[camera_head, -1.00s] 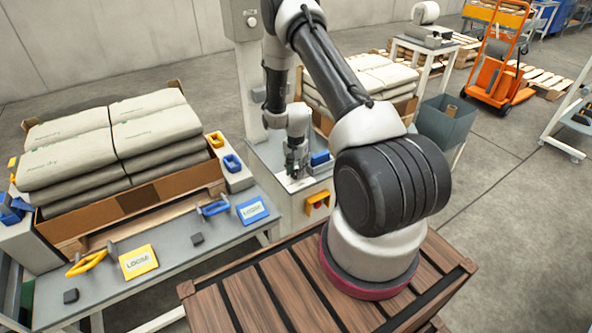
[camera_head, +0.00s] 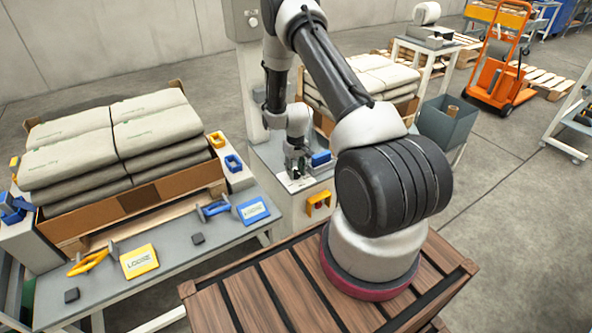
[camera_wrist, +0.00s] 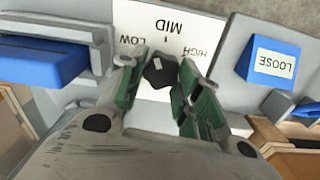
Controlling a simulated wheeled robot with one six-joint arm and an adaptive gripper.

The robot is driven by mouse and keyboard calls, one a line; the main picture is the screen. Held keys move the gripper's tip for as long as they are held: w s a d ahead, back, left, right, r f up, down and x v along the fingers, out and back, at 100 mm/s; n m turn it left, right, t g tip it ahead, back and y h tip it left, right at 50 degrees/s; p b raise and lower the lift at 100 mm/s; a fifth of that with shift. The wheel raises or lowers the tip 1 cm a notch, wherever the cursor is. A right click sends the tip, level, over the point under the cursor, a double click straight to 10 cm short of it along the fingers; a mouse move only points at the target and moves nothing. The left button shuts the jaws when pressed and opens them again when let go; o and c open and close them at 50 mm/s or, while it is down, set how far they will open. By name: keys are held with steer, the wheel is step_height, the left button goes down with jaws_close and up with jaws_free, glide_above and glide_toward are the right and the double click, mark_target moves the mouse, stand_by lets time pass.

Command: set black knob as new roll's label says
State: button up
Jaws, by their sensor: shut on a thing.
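The black knob (camera_wrist: 160,71) stands on a white dial plate (camera_wrist: 160,20) marked LOW, MID and HIGH, which reads upside down in the wrist view. My gripper (camera_wrist: 161,75) is shut on the knob, with a green-padded finger on each side of it. A small light mark shows on the knob's top, but I cannot tell surely which word it points to. In the head view my gripper (camera_head: 296,168) is low over the grey cabinet and hides the knob. A white roll (camera_head: 426,13) sits on a stand at the back; no label on it is readable.
In the head view, a sack-loaded box (camera_head: 130,205) stands left, and a grey bin (camera_head: 446,125) stands behind my arm on the right.

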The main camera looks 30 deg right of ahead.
mark_target(295, 172)
steer(key=n, duration=0.6)
steer(key=shift+a, duration=0.1)
steer(key=shift+n, duration=0.4)
steer(key=o, duration=1.1)
steer(key=shift+c, duration=0.2)
step_height(295, 172, up, 12)
